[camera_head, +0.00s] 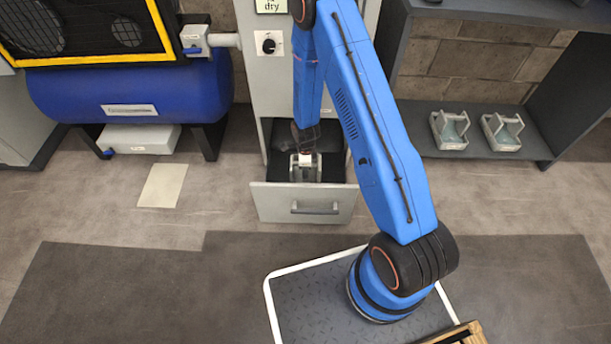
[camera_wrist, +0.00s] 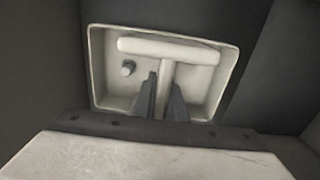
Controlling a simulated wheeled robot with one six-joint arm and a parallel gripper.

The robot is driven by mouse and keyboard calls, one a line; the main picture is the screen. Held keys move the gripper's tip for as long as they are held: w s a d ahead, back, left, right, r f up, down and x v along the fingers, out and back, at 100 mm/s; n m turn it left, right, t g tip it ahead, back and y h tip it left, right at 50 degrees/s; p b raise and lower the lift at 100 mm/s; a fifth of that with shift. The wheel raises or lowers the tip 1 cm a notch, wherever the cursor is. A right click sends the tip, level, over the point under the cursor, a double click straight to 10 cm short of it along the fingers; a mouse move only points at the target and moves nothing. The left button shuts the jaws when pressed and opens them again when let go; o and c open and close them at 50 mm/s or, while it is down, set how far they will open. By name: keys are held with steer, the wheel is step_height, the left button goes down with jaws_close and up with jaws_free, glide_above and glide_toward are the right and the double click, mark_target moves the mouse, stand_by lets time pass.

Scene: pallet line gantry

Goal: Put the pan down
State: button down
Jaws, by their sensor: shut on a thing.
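The pan is a small pale, shallow tray with a crossbar handle. In the wrist view the pan (camera_wrist: 229,68) lies ahead of my gripper (camera_wrist: 163,80), whose two fingers are shut on the upright stem of its handle (camera_wrist: 170,48). In the head view the pan (camera_head: 305,174) is inside the open drawer (camera_head: 278,203) of the grey cabinet, with my gripper (camera_head: 304,155) directly above it. I cannot tell whether the pan's underside touches the drawer floor.
Two similar pans (camera_head: 450,131) (camera_head: 503,132) stand on the low shelf at right. A blue tank (camera_head: 130,95) stands left of the cabinet (camera_head: 262,75). A pale sheet (camera_head: 163,186) lies on the floor, which is otherwise clear in front of the drawer.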

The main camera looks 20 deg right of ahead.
mark_target(305, 180)
steer(key=shift+f, duration=1.65)
steer(key=shift+f, duration=0.15)
steer(key=c, duration=1.8)
jaws_free()
step_height(305, 180, up, 12)
steer(key=shift+r, duration=0.15)
steer(key=shift+s, duration=0.1)
